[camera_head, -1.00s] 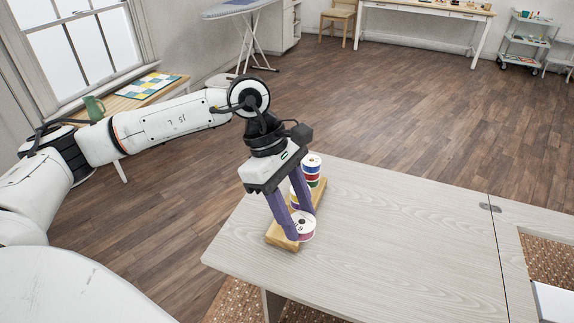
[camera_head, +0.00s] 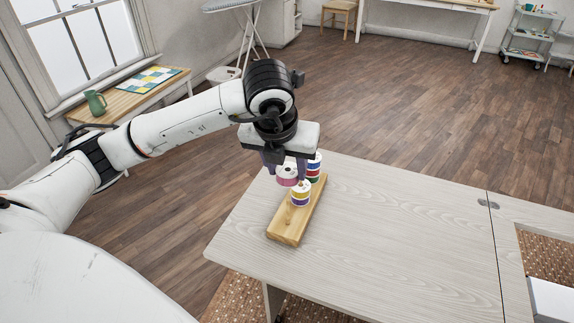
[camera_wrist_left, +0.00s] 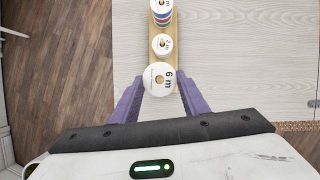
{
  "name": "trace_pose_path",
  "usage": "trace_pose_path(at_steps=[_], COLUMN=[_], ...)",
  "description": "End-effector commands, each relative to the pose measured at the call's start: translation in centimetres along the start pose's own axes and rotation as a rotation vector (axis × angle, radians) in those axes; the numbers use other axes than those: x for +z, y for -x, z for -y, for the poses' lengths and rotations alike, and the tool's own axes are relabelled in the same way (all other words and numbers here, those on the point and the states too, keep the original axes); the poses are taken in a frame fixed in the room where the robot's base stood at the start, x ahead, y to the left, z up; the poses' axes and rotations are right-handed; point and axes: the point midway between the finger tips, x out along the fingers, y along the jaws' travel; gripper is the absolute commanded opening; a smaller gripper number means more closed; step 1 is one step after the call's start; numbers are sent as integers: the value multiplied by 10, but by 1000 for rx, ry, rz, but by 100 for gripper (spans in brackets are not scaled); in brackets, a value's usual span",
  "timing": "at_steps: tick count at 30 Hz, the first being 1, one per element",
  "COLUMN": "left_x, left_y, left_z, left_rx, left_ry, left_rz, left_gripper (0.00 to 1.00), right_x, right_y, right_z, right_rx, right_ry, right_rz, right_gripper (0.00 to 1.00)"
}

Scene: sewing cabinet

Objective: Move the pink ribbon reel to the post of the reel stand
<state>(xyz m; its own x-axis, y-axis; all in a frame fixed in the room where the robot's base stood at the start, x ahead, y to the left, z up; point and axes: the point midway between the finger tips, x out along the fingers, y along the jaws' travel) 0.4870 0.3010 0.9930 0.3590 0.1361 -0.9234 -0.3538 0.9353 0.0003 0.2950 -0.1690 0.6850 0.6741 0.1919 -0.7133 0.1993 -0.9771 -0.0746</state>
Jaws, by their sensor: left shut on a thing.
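The pink ribbon reel (camera_head: 288,176), with white end discs, is held between the purple fingers of my left gripper (camera_head: 285,170). In the head view it appears raised, to the left of the stand's other reels. In the left wrist view the top disc of this reel (camera_wrist_left: 159,79) reads "6 m", with a fingertip on each side. The wooden reel stand (camera_head: 285,236) lies on the table; its near end is free of reels. A purple and yellow reel (camera_head: 301,196) sits mid-stand, with a red, blue and green stack (camera_head: 315,170) behind it. My right gripper is not in view.
The pale wood table (camera_head: 390,230) is clear to the right of the stand. The stand is close to the table's left edge. A side bench (camera_head: 165,88) with a green jug (camera_head: 96,103) is at the far left.

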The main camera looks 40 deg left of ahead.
Motion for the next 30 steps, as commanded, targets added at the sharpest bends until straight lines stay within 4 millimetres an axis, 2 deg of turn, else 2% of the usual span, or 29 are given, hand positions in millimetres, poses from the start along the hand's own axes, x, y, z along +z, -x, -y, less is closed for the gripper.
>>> trace_pose_path(at_steps=[8,13,16,30], left_x=[-10,-20,-17,-22], left_y=[-22,-47,-41,-52], left_z=[0,0,0,0], left_rx=[1,1,-1,-2], left_ry=[-2,-3,-2,-3], left_rz=[-5,-4,-1,-1], left_gripper=[19,19,19,19], right_x=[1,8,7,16], right_y=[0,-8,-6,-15], right_z=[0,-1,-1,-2], right_rx=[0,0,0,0], right_ry=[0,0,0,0], right_rz=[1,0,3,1], right_gripper=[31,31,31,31])
